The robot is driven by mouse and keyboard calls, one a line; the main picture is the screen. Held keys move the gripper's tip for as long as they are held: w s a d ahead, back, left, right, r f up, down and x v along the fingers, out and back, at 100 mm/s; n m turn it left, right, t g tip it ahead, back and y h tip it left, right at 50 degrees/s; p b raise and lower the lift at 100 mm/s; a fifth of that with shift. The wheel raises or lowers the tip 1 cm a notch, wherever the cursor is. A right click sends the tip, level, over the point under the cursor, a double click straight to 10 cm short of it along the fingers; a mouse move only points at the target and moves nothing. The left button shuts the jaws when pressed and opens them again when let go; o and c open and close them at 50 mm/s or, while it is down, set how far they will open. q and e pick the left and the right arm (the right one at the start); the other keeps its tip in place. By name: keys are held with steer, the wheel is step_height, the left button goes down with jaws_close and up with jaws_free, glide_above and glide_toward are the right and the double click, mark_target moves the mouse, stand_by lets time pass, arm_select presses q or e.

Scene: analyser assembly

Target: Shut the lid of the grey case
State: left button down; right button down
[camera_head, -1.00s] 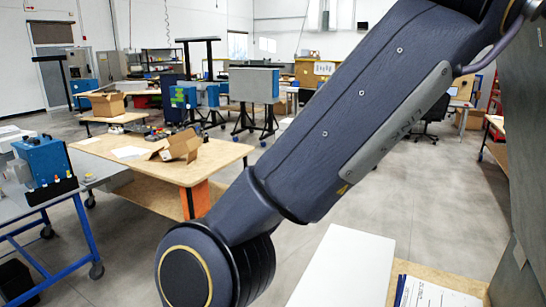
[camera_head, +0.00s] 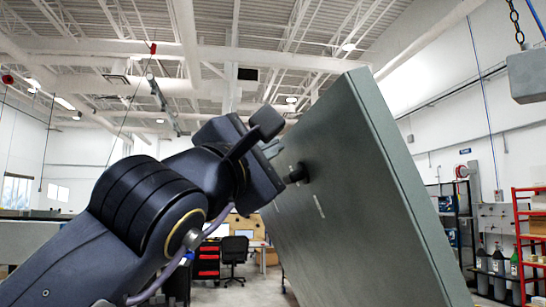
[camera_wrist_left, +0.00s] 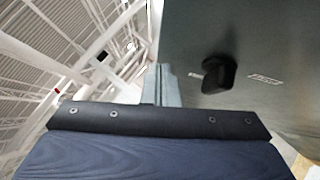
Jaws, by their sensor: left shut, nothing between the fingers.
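The grey case's lid (camera_head: 345,190) is a large grey-green panel. It stands open and tilted in the middle and right of the head view. A black knob (camera_head: 297,173) sticks out from its face. The lid fills the right of the left wrist view (camera_wrist_left: 285,45), with the knob (camera_wrist_left: 218,73) near its middle. My left gripper (camera_head: 273,149) is shut and empty, close to the lid's upper left edge, beside the knob. In the wrist view its fingers (camera_wrist_left: 162,86) overlap the lid's edge; I cannot tell if they touch it. The case body and my right gripper are out of view.
A red shelf rack (camera_head: 525,235) and dark shelves with bottles (camera_head: 497,262) stand at the far right. A grey box hangs on a chain (camera_head: 527,75) at upper right. An office chair (camera_head: 235,255) stands far behind. Open air lies above the lid.

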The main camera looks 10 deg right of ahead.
arm_select(q)
steer(key=s+a+f+b, duration=0.1)
steer(key=s+a, duration=0.3)
steer(key=shift+s+a+b, duration=0.2)
steer(key=shift+b, duration=0.1)
steer(key=shift+f, duration=0.1)
